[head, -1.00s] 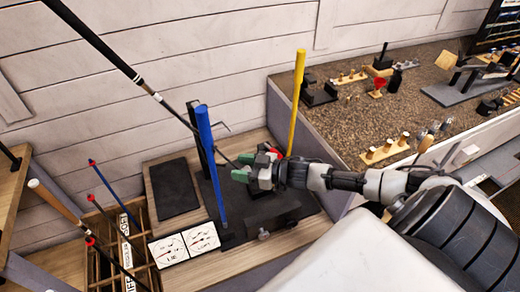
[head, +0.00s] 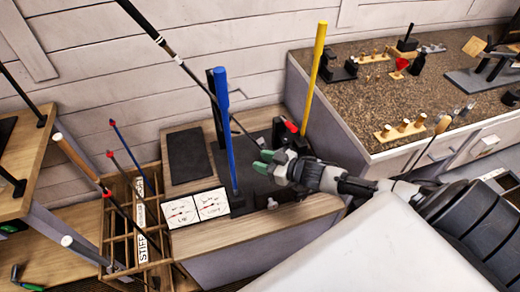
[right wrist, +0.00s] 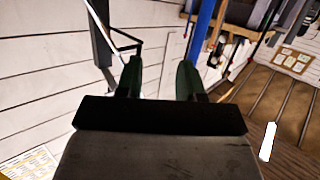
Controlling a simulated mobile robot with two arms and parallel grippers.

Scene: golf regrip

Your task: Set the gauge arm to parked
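The gauge stand has a dark base (head: 255,187), a blue post (head: 226,130) and a black post (head: 213,100) behind it. In the right wrist view, a thin bent bracket (right wrist: 124,38) juts from a dark upright (right wrist: 100,45); I cannot tell if it is the gauge arm or its setting. A red-tipped black part (head: 291,127) stands behind my right gripper. My right gripper (head: 264,162) is over the base, right of the blue post. Its green fingers (right wrist: 160,80) are apart with nothing visible between them. My left gripper is out of view.
A long club (head: 185,68) slants down toward the gripper. A yellow post (head: 314,72) stands right. A dark pad (head: 188,155) lies left. A speckled counter (head: 385,103) is at right.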

